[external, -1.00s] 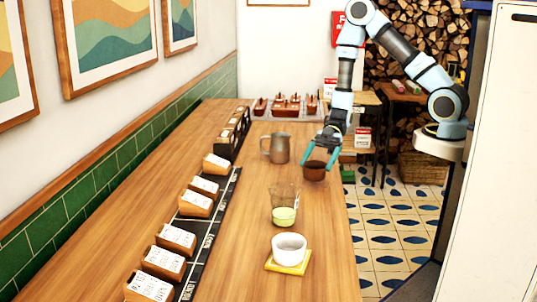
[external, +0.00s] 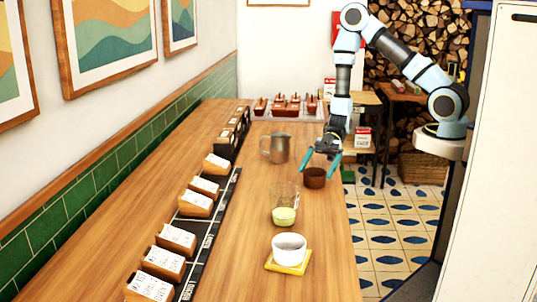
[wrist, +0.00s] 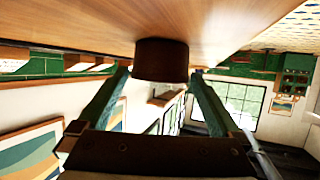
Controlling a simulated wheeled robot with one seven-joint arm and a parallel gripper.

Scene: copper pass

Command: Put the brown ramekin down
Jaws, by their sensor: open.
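The brown ramekin (external: 315,178) stands upright on the wooden counter (external: 240,240) near its right edge, beyond the glass. My gripper (external: 321,162) is open, with its teal fingers spread just above and around the ramekin's rim. In the wrist view the ramekin (wrist: 161,60) sits against the counter surface, beyond and between the tips of my open gripper (wrist: 160,74). The fingers look apart from it on both sides.
A metal pitcher (external: 279,149) stands left of the ramekin. A clear glass (external: 286,194), a green cup (external: 284,216) and a white bowl (external: 289,247) on a yellow coaster (external: 288,268) stand nearer. Labelled wooden blocks (external: 176,239) line the left.

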